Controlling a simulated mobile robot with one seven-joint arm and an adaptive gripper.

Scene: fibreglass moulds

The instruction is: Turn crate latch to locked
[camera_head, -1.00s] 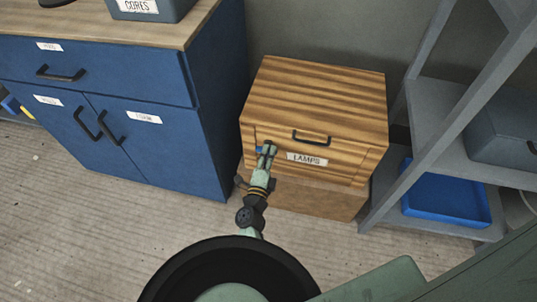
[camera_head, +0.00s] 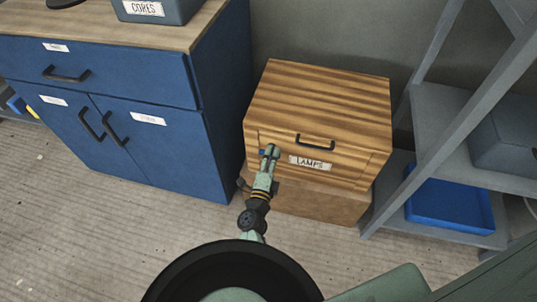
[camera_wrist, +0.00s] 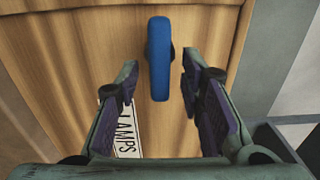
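The wooden crate (camera_head: 320,105) with a LAMPS label (camera_head: 310,163) and a black handle (camera_head: 315,142) stands on a brown box between the blue cabinet and the grey shelf. Its blue latch (camera_wrist: 159,58) is a bar on the front face, lengthwise up and down in the wrist view. In the head view only a bit of blue shows beside my gripper (camera_head: 270,152). In the wrist view my gripper (camera_wrist: 160,95) is open, with one finger on each side of the latch's lower end and a gap on both sides. The latch's pivot is mostly hidden behind the bar.
The blue cabinet (camera_head: 170,165) stands close on the left, with a CORES bin (camera_head: 155,10) on top. On the right, the grey shelf (camera_head: 420,115) holds a blue tray (camera_head: 450,205). The brown box (camera_head: 315,203) is under the crate. Floor is clear in front.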

